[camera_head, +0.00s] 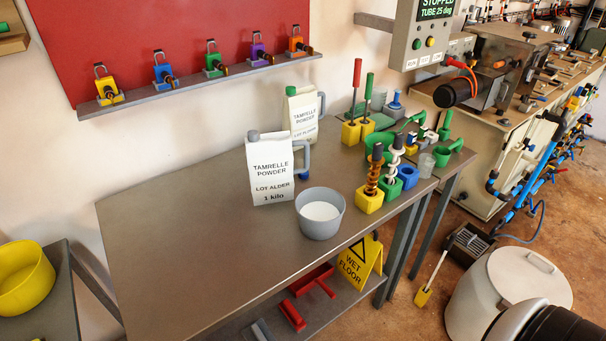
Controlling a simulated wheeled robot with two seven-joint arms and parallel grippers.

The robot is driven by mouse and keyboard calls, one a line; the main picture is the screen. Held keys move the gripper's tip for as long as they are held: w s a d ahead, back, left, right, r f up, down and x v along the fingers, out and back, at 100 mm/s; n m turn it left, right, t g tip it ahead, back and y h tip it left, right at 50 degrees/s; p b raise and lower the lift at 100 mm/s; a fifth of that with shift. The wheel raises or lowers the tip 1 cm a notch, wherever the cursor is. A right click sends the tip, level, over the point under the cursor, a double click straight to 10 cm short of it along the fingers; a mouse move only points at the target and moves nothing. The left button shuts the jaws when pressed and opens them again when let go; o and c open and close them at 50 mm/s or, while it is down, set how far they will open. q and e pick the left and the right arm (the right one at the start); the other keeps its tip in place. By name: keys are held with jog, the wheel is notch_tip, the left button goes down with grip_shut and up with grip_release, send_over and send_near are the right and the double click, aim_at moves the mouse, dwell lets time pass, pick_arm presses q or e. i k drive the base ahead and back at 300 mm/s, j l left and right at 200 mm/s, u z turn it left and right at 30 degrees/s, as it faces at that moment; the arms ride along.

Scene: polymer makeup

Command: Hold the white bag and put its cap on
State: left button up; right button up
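A white bag (270,172) labelled "TAMRELLE POWDER, LOT ALDER, 1 kilo" stands upright on the grey table, with a grey-blue handle on its right side. A grey cap-like piece (253,136) shows at its top left corner; I cannot tell whether it is seated. A second white bag (303,117) with the same powder name stands behind it, with a green cap-like piece (290,91) at its top left. A small blue piece (304,177) shows beside the front bag, below its handle.
A grey bowl of white powder (320,213) stands right of the front bag. Yellow, blue and green holders with springs and tools (369,197) crowd the table's right end. The table's left part (175,230) is clear. A yellow wet-floor sign (360,262) stands below the front edge.

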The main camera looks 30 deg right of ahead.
aim_at(270, 157)
jog(key=l+u, duration=0.15)
jog(key=u, duration=0.4)
jog(key=k+l+u, duration=0.15)
jog(key=l, duration=0.25)
jog(key=k+l+u, duration=0.15)
jog(key=l, duration=0.2)
jog(key=k+l+u, duration=0.2)
jog(key=l, duration=0.2)
jog(key=l+u, duration=0.15)
jog(key=l, duration=0.2)
jog(key=k+l, duration=0.35)
jog(key=l, duration=0.1)
